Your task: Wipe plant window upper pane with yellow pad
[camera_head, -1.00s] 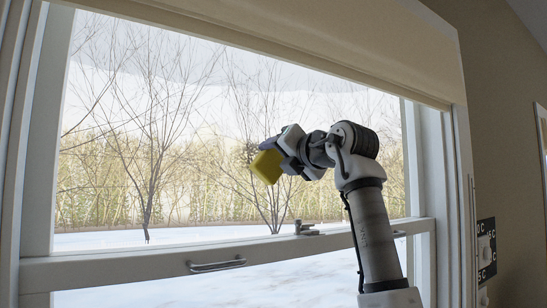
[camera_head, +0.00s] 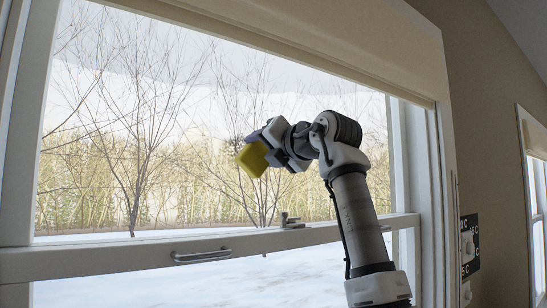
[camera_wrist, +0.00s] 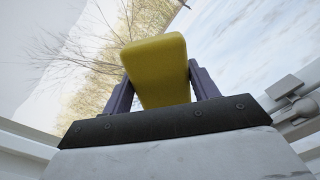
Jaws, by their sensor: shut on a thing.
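My gripper (camera_head: 263,150) is shut on the yellow pad (camera_head: 252,159) in front of the window's upper pane (camera_head: 130,130). In the wrist view the pad (camera_wrist: 157,70) stands between the two fingers (camera_wrist: 160,92) and sticks out beyond them. The upper pane is clear glass with bare trees and snow behind it. Whether the pad touches the glass or is apart from it I cannot tell.
A wooden mid rail (camera_head: 110,257) runs under the upper pane, with a metal handle (camera_head: 202,255) and a sash latch (camera_head: 291,221) on it. A shade (camera_head: 340,35) hangs across the top. The right frame (camera_head: 398,150) stands beside my arm.

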